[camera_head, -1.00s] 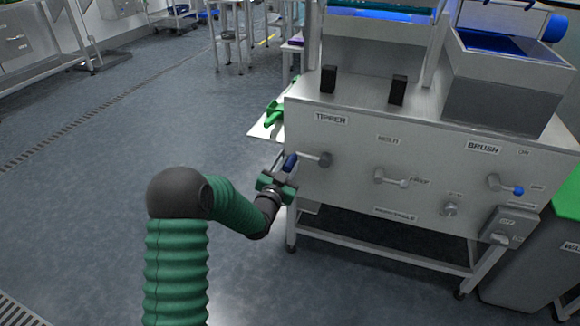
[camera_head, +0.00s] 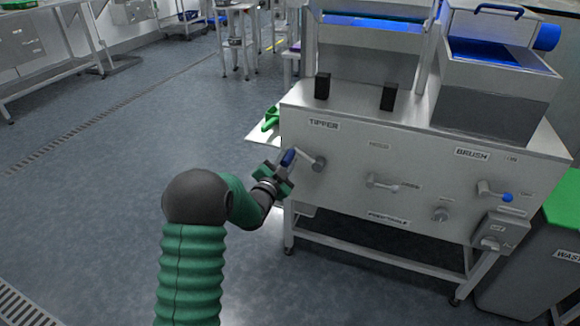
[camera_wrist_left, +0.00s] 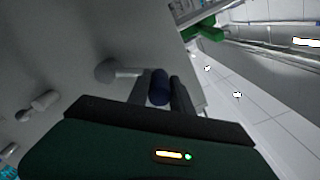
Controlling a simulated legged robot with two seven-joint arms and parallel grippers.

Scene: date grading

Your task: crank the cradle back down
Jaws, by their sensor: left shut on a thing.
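The tipper crank (camera_head: 319,163) sticks out of the machine's front panel under the TIPPER label, with a blue handle (camera_head: 288,158) at its left end. My left gripper (camera_head: 283,168) is at this handle. In the left wrist view the blue handle (camera_wrist_left: 158,88) sits between the dark fingers, and my left gripper (camera_wrist_left: 160,100) is shut on it. The crank's grey hub (camera_wrist_left: 106,70) shows to the left of the handle there. I cannot pick out the cradle with certainty. My right gripper is not in view.
A lever (camera_head: 383,183) and a blue-knobbed BRUSH crank (camera_head: 494,192) stick out further right on the panel. A green-lidded waste bin (camera_head: 565,205) stands at the right. A green object (camera_head: 271,119) lies on a white tray left of the machine. The floor at left is clear.

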